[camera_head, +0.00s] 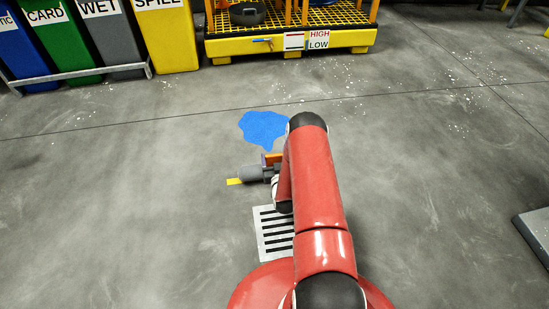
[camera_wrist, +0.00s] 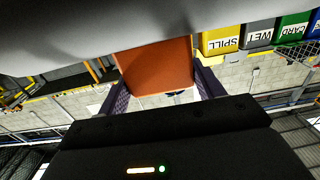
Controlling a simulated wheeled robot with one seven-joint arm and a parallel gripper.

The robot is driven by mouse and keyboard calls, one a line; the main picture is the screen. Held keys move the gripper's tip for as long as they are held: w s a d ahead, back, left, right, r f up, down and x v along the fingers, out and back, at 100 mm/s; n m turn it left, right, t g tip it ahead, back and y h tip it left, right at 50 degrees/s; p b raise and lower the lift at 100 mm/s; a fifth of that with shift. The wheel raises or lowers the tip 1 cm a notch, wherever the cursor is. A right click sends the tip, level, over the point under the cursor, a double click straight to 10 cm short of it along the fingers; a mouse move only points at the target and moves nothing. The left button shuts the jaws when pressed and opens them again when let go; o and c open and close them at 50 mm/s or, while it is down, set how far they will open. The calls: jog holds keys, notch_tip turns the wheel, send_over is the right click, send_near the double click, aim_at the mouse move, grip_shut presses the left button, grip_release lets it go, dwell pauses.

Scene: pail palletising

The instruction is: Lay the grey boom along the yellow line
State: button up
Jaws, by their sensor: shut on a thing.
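The grey boom (camera_head: 251,173) is a short thick cylinder at floor level in the head view, left of my arm. Its grey side fills the top of the wrist view (camera_wrist: 90,25). My gripper (camera_head: 270,162) is shut on the boom's orange tab (camera_wrist: 155,68), with a purple finger on each side. A short end of the yellow line (camera_head: 234,181) shows at the boom's left end. The rest of the line is hidden by the boom and my arm. I cannot tell whether the boom touches the floor.
A blue spill (camera_head: 262,126) lies just beyond the boom. A slotted drain grate (camera_head: 265,235) lies nearer, partly behind my arm. A yellow spill pallet (camera_head: 225,47) and several bins (camera_head: 170,40) stand at the back. The floor to the left is clear.

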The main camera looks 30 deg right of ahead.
jog(key=shift+f, duration=0.4)
jog(key=o, duration=1.4)
jog(key=shift+s, duration=0.15)
jog(key=p+v, duration=0.1)
jog(key=v, duration=0.6)
jog(key=shift+s+a, duration=0.1)
jog(key=shift+s, duration=0.2)
